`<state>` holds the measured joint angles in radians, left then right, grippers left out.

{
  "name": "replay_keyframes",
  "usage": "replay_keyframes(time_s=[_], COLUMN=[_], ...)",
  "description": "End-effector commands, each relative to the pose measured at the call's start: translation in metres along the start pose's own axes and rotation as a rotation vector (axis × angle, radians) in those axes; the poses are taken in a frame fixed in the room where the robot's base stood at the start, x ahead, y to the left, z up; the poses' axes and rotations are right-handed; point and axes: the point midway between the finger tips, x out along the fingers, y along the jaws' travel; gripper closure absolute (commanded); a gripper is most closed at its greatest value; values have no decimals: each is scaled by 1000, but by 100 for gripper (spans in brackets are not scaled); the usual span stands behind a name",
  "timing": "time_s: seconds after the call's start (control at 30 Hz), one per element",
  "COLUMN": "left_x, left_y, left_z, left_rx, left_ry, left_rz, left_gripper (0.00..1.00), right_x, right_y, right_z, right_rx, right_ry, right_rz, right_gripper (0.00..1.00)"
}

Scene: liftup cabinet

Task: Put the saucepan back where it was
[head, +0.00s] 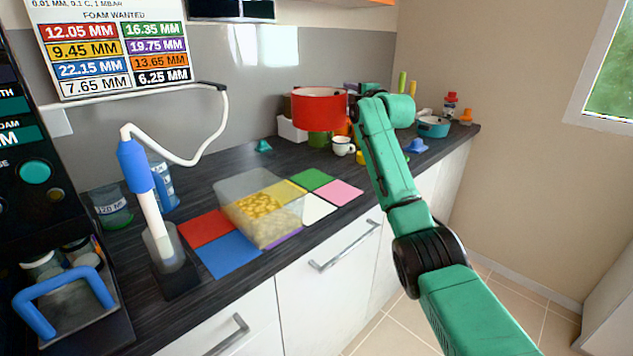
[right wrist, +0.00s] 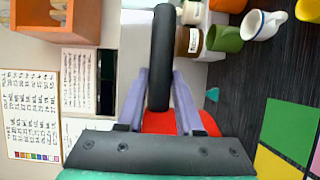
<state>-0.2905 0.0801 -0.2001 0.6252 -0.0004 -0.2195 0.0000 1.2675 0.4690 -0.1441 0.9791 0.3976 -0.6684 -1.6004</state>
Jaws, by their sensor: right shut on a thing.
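The red saucepan (head: 320,110) is held up in the air above the back part of the counter in the head view. In the right wrist view its black handle (right wrist: 161,45) runs between the fingers, and part of its red body (right wrist: 165,122) shows below. My right gripper (right wrist: 160,75) is shut on the handle. In the head view the fingers are largely hidden behind my green arm. The pan's bottom is clear of the counter, above a white mug and a green cup. My left gripper is in neither view.
A white mug (head: 343,145) and green cup (head: 318,140) stand beneath the pan. A teal pot (head: 433,127) stands at the far counter end. Coloured squares and a clear box of yellow pieces (head: 260,203) occupy the middle. An orange open box (right wrist: 45,17) shows in the wrist view.

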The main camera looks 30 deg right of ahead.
Motion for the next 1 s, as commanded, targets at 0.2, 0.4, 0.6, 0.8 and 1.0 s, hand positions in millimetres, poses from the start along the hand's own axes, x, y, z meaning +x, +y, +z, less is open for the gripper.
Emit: replay_keyframes(time_s=[0.2, 0.4, 0.6, 0.8, 1.0], left_x=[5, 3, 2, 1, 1], left_y=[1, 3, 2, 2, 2], left_z=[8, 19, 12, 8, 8], left_rx=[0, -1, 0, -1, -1], left_ry=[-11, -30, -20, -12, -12], left_rz=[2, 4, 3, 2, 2], left_gripper=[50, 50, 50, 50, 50], right_x=[0, 0, 0, 0, 0], right_y=[-54, -117, -154, -190, -197], right_z=[-1, 0, 1, 1, 1], right_rx=[3, 4, 1, 3, 1], right_ry=[2, 1, 0, 0, -1], right_rz=[0, -1, 4, 2, 5], right_gripper=[100, 100, 100, 100, 100])
